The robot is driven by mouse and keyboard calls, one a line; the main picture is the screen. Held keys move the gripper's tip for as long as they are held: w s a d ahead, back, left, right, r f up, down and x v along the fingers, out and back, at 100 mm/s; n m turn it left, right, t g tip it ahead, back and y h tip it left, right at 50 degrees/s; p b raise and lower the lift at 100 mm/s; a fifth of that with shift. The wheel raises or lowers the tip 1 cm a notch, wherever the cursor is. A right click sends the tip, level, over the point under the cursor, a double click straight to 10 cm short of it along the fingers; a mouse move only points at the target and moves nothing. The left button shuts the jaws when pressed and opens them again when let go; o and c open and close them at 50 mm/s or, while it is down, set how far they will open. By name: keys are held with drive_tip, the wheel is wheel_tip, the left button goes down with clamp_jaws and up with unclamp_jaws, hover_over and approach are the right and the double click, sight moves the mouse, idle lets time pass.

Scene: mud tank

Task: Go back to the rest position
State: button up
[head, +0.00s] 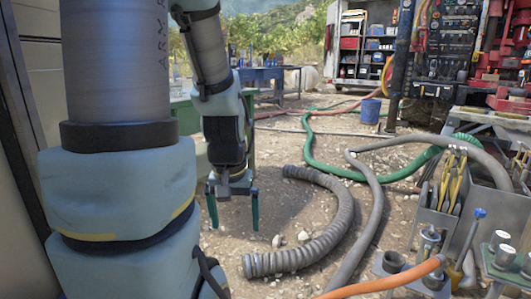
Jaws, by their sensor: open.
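My gripper (233,207) hangs from my arm left of the middle of the head view. Its two green fingers point down and stand apart, with nothing between them. It is above bare, stony ground, apart from the hoses. My arm covers much of the left side of the view, so what lies behind it is hidden.
A ribbed grey hose (338,222) lies on the ground right of my gripper. A green hose (322,166) and an orange hose (385,286) run nearby. A metal tool holder (434,226) with pliers stands at right.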

wheel_tip(320, 180, up, 35)
drive_tip(key=p, duration=3.4)
drive_tip(key=shift+r, duration=0.2)
